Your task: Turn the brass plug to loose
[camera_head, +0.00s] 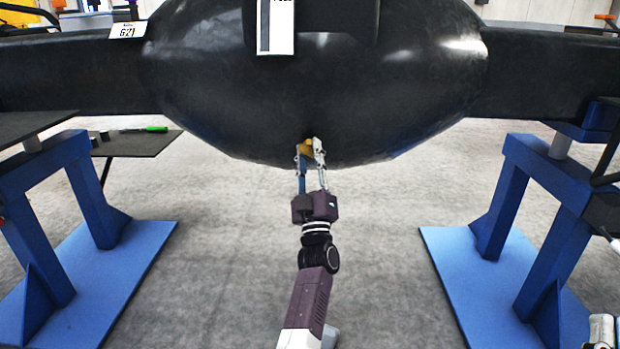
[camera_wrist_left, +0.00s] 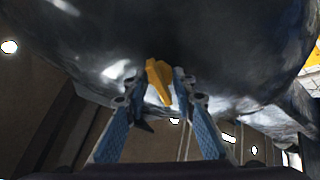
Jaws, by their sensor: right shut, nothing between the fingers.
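The brass plug (camera_head: 309,146) sits low on the front of the big black casting (camera_head: 330,100). In the left wrist view the plug (camera_wrist_left: 158,82) shows as a yellow bar, slightly tilted. My left gripper (camera_head: 311,150) reaches up to it from below, one finger on each side. My right gripper (camera_head: 601,332) shows only partly at the bottom right corner, shut and empty, away from the plug.
Blue stands (camera_head: 75,165) and (camera_head: 530,180) rise at left and right on blue base plates. A dark side table (camera_head: 135,144) at the left bears a green-handled tool (camera_head: 152,129). A white label (camera_head: 276,28) is on the casting. The grey floor between the stands is clear.

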